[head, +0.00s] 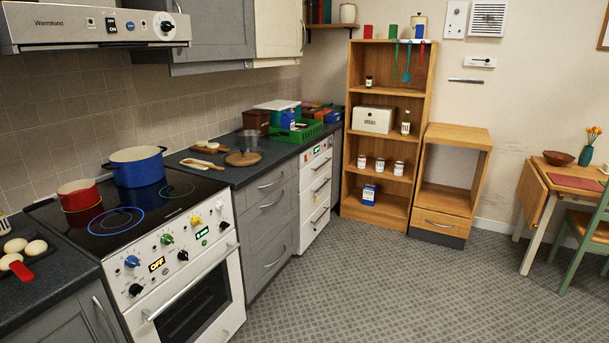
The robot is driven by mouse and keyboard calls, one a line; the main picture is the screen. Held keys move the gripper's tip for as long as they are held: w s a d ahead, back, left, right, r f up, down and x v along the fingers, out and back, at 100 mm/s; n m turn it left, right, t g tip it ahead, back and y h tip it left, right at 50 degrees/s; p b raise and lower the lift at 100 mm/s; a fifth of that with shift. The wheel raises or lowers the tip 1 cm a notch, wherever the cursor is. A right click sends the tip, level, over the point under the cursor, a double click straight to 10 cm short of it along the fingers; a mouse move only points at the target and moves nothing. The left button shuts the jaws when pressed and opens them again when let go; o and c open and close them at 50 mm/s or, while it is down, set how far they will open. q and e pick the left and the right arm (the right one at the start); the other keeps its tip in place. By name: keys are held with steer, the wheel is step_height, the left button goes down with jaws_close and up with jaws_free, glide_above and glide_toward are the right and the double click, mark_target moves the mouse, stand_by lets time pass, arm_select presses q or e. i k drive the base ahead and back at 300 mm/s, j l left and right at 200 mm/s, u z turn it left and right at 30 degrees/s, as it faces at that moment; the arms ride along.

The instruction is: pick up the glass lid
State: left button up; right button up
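A round, flat, brownish disc with a small knob-like top (243,158) lies on the dark counter, right of the stove. It may be the glass lid, perhaps lying on a round wooden board; I cannot tell its material for sure. A steel pot (250,141) stands just behind it, close to it. Neither of my grippers is in view.
A wooden board (197,164) with a utensil lies left of the disc. A blue pot (137,167) and a red pot (79,194) stand on the stove (130,218). A green crate (298,132) is farther back. The patterned floor (370,290) is clear.

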mark_target(242, 156)
steer(key=i+u, duration=0.15)
steer(key=i, duration=0.55)
steer(key=i+l+u, duration=0.1)
steer(key=i, duration=0.55)
steer(key=i+l+u, duration=0.15)
steer(key=i+u, duration=0.25)
steer(key=i+l+u, duration=0.65)
steer(key=u, duration=0.15)
steer(key=i+l+u, duration=0.4)
steer(key=k+l, duration=0.1)
